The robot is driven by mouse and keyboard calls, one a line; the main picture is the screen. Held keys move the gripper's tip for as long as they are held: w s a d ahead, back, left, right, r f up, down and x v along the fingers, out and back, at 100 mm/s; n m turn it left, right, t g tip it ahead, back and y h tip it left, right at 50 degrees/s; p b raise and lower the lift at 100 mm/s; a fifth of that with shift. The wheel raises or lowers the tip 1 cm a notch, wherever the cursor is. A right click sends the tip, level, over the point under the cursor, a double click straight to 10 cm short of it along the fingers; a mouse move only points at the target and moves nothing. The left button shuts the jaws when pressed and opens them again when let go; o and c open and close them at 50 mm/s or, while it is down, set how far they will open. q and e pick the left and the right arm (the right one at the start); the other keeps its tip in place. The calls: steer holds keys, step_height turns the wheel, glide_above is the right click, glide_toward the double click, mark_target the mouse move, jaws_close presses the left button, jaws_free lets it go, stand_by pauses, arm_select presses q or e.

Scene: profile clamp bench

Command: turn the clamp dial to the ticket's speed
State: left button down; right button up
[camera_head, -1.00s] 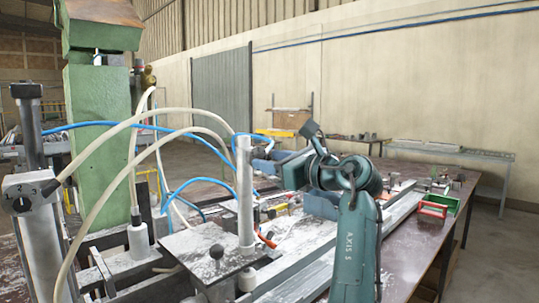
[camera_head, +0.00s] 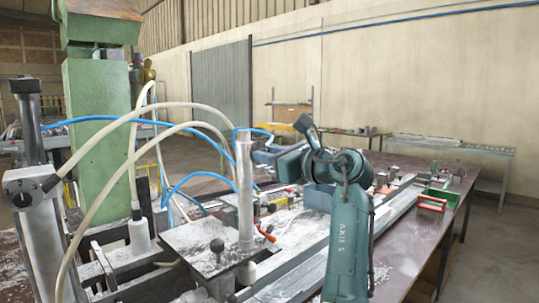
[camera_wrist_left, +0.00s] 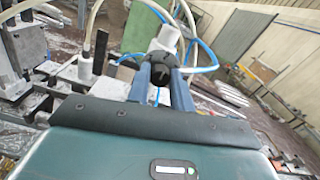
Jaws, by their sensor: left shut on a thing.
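My left gripper (camera_head: 264,155) reaches in at the middle of the head view, pointing left toward the top of a pale upright post (camera_head: 245,195). In the left wrist view its two blue-grey fingers (camera_wrist_left: 161,84) are shut on a round black dial (camera_wrist_left: 162,69). A pale cylinder (camera_wrist_left: 166,38) stands just behind the dial. The dial's marks and pointer cannot be read, and in the head view I cannot make out the held dial. A grey block with a dark round knob (camera_head: 21,200) is at the far left. I cannot make out a ticket. My right gripper is not in view.
White hoses (camera_head: 110,140) and blue hoses (camera_head: 195,180) arch close to the post. A green machine column (camera_head: 97,115) stands at the left. A small plate with a ball knob (camera_head: 217,246) is in front. A red-and-green holder (camera_head: 432,204) sits on the bench at right.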

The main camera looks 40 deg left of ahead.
arm_select(q)
steer(key=shift+n, duration=0.3)
steer(key=n, duration=1.1)
steer(key=shift+b, duration=0.35)
steer(key=shift+n, duration=0.3)
steer(key=c, duration=1.2)
jaws_free()
steer(key=shift+c, duration=0.2)
